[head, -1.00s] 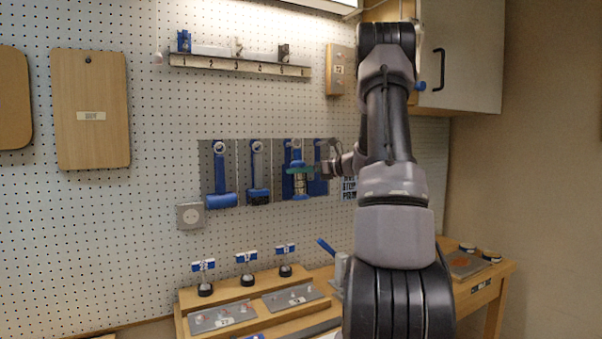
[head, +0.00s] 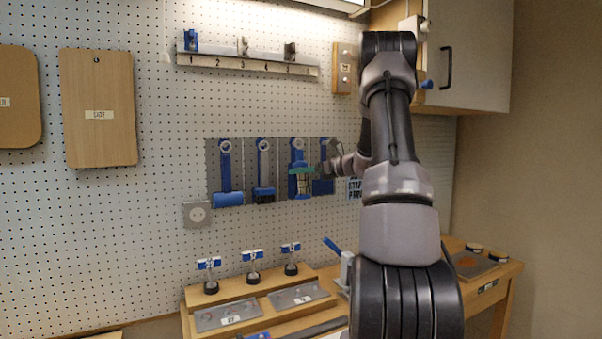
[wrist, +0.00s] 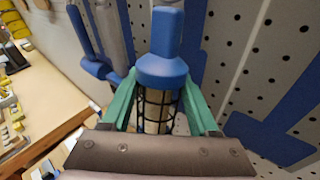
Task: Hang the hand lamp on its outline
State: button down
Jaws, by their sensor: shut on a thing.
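The hand lamp (wrist: 163,66) has a blue handle and collar above a black wire cage around a pale tube. In the wrist view my gripper (wrist: 160,108) is shut on it, with green fingers on both sides of the cage just below the collar. In the head view the lamp (head: 298,183) is upright in front of the third blue outline from the left on the grey tool panel (head: 242,158), and my gripper (head: 302,170) reaches it from the right.
Blue hammer-like shapes (head: 228,198) and (head: 263,193) are left of the lamp on the panel; another blue outline (head: 323,186) is right. A numbered rail (head: 247,64) is above. The bench (head: 250,290) below holds small flagged stands. A cabinet (head: 465,60) is upper right.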

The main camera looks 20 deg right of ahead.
jog(key=shift+c, duration=0.3)
grip_release()
jog(key=v, duration=1.1)
jog(key=s+a+r+n+g+h, duration=0.1)
jog(key=s+a+r+n+g, duration=0.3)
jog(key=a, duration=0.6)
jog(key=s+a+f+n+g+h, duration=0.1)
jog(key=s+a+n+g, duration=0.2)
jog(key=s+a+n, duration=0.55)
jog(key=s+a+n+t+h, duration=0.1)
jog(key=s+a+n+h, duration=0.2)
jog(key=s+n, duration=0.3)
jog(key=s+a+n+t+h, duration=0.1)
jog(key=s+a+n+h, duration=0.2)
jog(key=s+n, duration=0.3)
jog(key=shift+s+a+r+n+h, duration=0.15)
jog(key=shift+s+a+n+h, duration=0.2)
jog(key=shift+s, duration=2.2)
